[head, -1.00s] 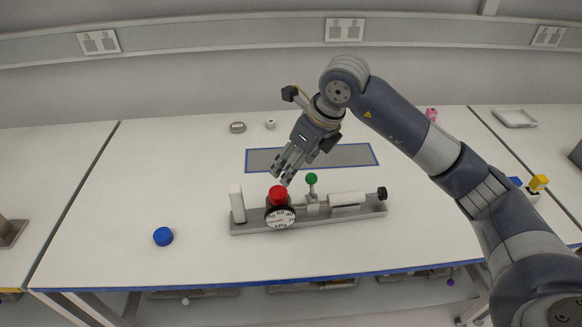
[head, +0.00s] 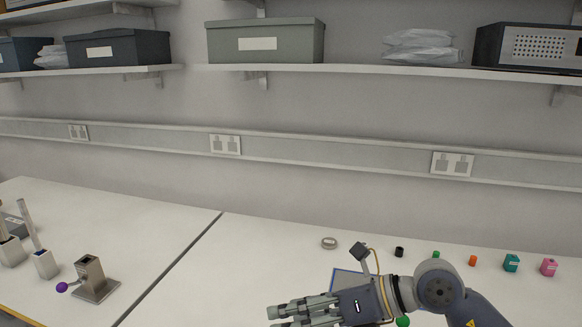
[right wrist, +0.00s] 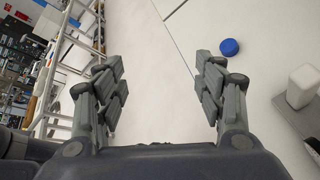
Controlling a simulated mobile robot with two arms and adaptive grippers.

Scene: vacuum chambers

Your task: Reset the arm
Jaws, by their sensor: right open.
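My right arm comes in at the bottom right of the head view. Its gripper (head: 290,312) points left, roughly level, over the bench. In the right wrist view the two fingers of the right gripper (right wrist: 160,75) are spread wide with nothing between them. A blue cap (right wrist: 229,47) lies on the bench beyond the right finger, apart from it. A white block (right wrist: 301,85) stands at the right of that view. A green knob (head: 403,321) shows just below the arm in the head view. My left gripper is not in view.
A blue-edged mat (head: 347,280) lies partly behind the wrist. Several small coloured items, including a pink one (head: 548,267), stand along the back of the bench. A metal holder (head: 92,278) stands at the left. The middle of the bench left of the gripper is clear.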

